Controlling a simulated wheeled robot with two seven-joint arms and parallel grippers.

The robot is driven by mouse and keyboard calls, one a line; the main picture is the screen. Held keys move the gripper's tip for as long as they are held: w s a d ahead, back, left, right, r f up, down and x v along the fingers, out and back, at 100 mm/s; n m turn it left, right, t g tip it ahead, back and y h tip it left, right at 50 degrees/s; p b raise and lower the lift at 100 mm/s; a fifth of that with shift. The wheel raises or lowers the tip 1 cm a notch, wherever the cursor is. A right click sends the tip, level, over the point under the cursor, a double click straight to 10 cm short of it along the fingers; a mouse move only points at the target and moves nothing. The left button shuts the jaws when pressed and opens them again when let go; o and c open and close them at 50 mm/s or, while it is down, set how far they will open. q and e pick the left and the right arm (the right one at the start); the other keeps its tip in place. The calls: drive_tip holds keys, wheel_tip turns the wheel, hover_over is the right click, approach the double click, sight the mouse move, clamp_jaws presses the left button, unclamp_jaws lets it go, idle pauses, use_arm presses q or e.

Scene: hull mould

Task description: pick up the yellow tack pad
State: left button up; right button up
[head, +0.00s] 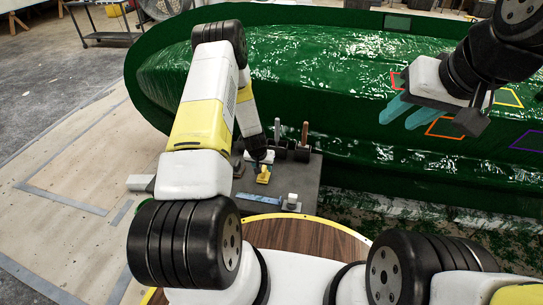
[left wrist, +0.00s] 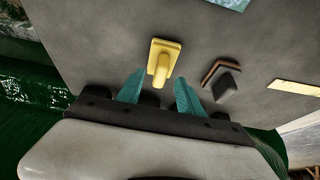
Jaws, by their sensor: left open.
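The yellow tack pad (head: 263,175) lies on a grey work surface (head: 304,180) beside the green hull mould. In the left wrist view the yellow tack pad (left wrist: 165,50) shows a flat base with a raised grip pointing toward my gripper. My left gripper (left wrist: 158,82) is open, its two teal fingers pointing at the pad, one on each side of the grip's line. The fingers look just short of the pad, and I see no contact. In the head view my left arm hides most of that gripper. My right gripper (head: 397,119) is open and empty over the mould.
A dark block with a brown edge (left wrist: 222,80) lies right of the pad in the left wrist view. Upright handled tools (head: 304,135), a blue strip (head: 258,198) and a small pale block (head: 292,201) share the surface. The green hull mould (head: 300,55) rises behind.

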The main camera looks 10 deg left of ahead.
sight(263, 169)
use_arm(q)
drive_tip(key=x, duration=0.3)
drive_tip(key=shift+f, duration=0.2)
drive_tip(key=shift+c, duration=0.2)
clamp_jaws()
